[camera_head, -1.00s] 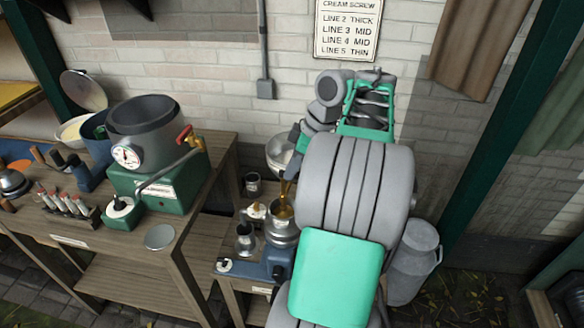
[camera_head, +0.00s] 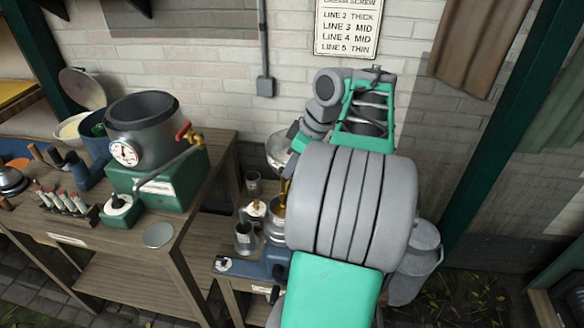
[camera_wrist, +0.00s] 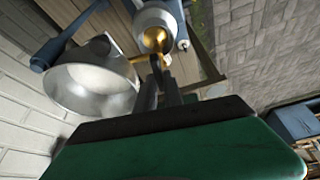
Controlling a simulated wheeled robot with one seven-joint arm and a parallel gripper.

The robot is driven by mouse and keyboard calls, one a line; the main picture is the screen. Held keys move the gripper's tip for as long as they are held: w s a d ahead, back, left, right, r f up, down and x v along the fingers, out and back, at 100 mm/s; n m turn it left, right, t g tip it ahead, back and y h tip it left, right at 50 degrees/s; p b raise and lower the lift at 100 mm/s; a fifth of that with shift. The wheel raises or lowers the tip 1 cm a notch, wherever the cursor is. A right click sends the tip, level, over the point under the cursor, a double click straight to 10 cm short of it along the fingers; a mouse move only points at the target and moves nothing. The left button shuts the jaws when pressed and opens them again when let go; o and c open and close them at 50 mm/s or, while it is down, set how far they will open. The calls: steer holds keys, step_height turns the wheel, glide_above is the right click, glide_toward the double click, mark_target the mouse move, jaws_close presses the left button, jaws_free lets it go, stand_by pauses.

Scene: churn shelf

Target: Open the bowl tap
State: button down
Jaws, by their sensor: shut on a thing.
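The silver bowl (camera_wrist: 88,88) is at the left in the wrist view, with a short brass tap (camera_wrist: 142,58) on its side towards the middle. My gripper (camera_wrist: 156,72) is shut at the tap, its dark fingers together on a small part of it that they mostly hide. In the head view the bowl (camera_head: 277,150) shows only in part, beside my arm, which hides the tap and my fingers. A golden stream (camera_head: 282,188) hangs below the bowl, over a metal vessel (camera_head: 274,230). That vessel also shows in the wrist view (camera_wrist: 155,20), with golden colour inside.
A grey pot with a gauge (camera_head: 140,130) and a red-handled tap (camera_head: 184,131) stands on the wooden bench at left. A small metal jug (camera_head: 244,238) is close to the vessel. A grey milk can (camera_head: 415,262) stands at right. A brick wall is behind.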

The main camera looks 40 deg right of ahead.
steer(key=m+h+b, duration=0.1)
steer(key=m+b, duration=0.1)
steer(key=m, duration=0.1)
steer(key=a+m+h+b, duration=0.1)
steer(key=m+b, duration=0.2)
steer(key=m, duration=0.1)
steer(key=a+m+h+b, duration=0.1)
steer(key=m+h+b, duration=0.1)
steer(key=m+b, duration=0.1)
steer(key=shift+a+f+m, duration=0.15)
steer(key=shift+a+m, duration=0.1)
steer(key=shift+m, duration=0.15)
steer(key=m, duration=0.2)
steer(key=m+h, duration=0.1)
steer(key=shift+w+a+r+g, duration=0.25)
steer(key=shift+g, duration=0.15)
steer(key=shift+m+h+p, duration=0.35)
steer(key=shift+m+h, duration=0.05)
steer(key=shift+m, duration=0.5)
steer(key=shift+w, duration=0.1)
steer(key=c, duration=1.5)
jaws_free()
steer(key=shift+f, duration=0.1)
steer(key=shift+o, duration=0.2)
steer(key=p, duration=0.3)
glide_toward(283, 178)
steer(key=shift+a+r, duration=0.2)
steer(key=shift+r, duration=0.4)
steer(key=shift+a+r, duration=0.25)
steer(key=shift+r, duration=0.35)
